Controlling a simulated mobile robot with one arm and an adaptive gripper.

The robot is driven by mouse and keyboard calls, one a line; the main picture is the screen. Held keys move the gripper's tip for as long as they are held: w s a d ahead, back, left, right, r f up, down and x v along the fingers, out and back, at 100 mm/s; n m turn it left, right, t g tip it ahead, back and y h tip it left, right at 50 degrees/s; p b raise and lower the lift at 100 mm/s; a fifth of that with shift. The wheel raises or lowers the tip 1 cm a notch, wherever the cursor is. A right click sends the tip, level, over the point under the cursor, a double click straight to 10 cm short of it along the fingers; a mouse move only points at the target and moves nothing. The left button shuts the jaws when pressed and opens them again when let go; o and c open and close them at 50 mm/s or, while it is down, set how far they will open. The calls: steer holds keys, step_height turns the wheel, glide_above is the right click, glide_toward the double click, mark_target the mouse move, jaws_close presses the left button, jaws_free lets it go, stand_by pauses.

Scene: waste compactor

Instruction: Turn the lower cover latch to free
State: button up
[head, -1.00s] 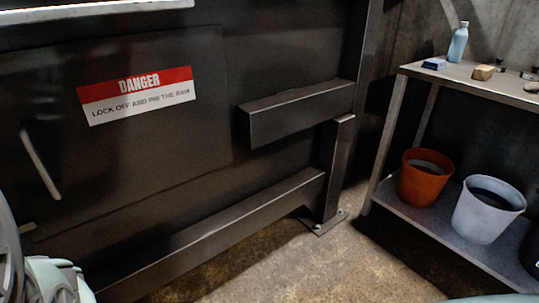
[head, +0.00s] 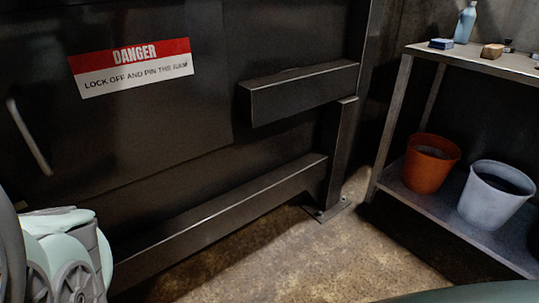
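The dark cover panel (head: 150,130) of the compactor fills the left of the head view, with a red and white danger sign (head: 131,68) on it. A slanted pale bar handle (head: 29,137) is on the panel near the left edge. My pale green and grey arm links hide most of that corner, so I cannot tell how the tab is turned. My gripper is not in view.
A dark box beam (head: 300,93) and a lower rail (head: 225,215) stick out from the compactor. At right stands a metal shelf (head: 470,57) with a bottle (head: 466,24), an orange bucket (head: 431,163) and a white bucket (head: 495,195). The concrete floor (head: 290,255) between is clear.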

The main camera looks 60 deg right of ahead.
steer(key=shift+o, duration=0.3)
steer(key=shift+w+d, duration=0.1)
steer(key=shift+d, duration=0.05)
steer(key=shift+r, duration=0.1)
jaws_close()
